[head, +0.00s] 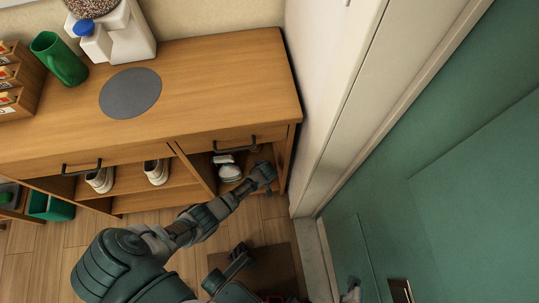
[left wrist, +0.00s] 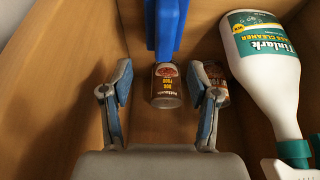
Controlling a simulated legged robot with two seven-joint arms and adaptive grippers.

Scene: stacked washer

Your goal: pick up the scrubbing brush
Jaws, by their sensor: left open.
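A blue object (left wrist: 166,22), which looks like the scrubbing brush, hangs down into the top middle of the left wrist view. Only its lower part shows, and I see no bristles. My left gripper (left wrist: 160,75) is open, with its two fingers spread to either side of the blue object's line and nothing between them that touches both. In the head view my left gripper (head: 267,184) is in the mouth of the right cabinet compartment, and its fingers are hard to make out. The brush cannot be made out in the head view. My right gripper cannot be identified.
A brown can (left wrist: 166,88) stands ahead between the fingers, with another can (left wrist: 214,80) beside it. A white cleaner bottle (left wrist: 265,70) is at the right. Wooden compartment walls are close. The cabinet (head: 215,70) stands beside a white door frame (head: 335,90).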

